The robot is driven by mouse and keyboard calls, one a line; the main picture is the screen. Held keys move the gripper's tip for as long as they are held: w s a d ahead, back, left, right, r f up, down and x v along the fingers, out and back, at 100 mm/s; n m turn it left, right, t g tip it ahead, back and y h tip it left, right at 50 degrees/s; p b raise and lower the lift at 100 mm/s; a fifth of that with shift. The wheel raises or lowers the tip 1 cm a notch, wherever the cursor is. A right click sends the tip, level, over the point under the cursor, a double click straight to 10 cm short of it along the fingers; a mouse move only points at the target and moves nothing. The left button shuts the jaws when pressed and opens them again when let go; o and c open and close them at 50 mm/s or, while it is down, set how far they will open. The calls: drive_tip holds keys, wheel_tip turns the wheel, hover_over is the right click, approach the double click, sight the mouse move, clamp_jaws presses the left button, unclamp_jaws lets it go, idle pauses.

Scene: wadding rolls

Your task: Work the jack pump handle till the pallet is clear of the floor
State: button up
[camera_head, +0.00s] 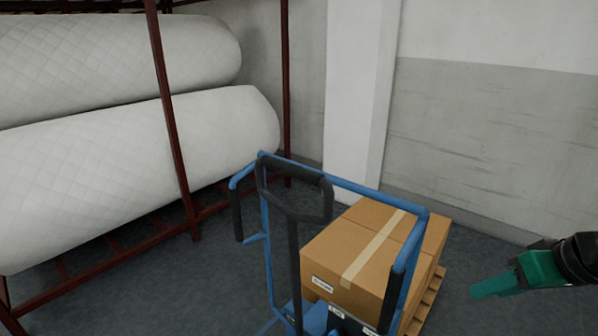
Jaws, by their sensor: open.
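The jack's pump handle (293,205) is a black loop on a dark shaft, standing upright in the middle of the view. It sits inside the jack's blue frame (350,186), which has black side grips. The wooden pallet (424,303) shows only along its right edge, under cardboard boxes (350,250). Its underside is hidden, so I cannot tell its height from the floor. My gripper (484,290) is green, at the lower right, open and apart from the handle and the boxes.
A dark red rack (168,110) with large white quilted rolls (130,140) stands at the left. A white pillar (355,100) and a grey wall (490,130) are behind the boxes. Grey floor (150,290) is clear at the front left.

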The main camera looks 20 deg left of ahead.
drive_tip(key=w+a+r+n+y, duration=0.1)
drive_tip(key=w+a+n+y, duration=0.15)
drive_tip(key=a, duration=0.55)
drive_tip(key=n+t+y, duration=0.2)
drive_tip(key=n+y, duration=0.3)
drive_tip(key=y, duration=0.5)
approach(292, 170)
drive_tip(key=shift+w+a+f, duration=0.1)
drive_tip(key=shift+w+f, duration=0.35)
drive_tip(key=shift+f, duration=0.15)
drive_tip(key=shift+m, duration=0.25)
drive_tip(key=x, duration=1)
drive_tip(key=shift+w+a+r, duration=0.1)
drive_tip(key=shift+w+r, duration=0.1)
drive_tip(key=shift+r, duration=0.05)
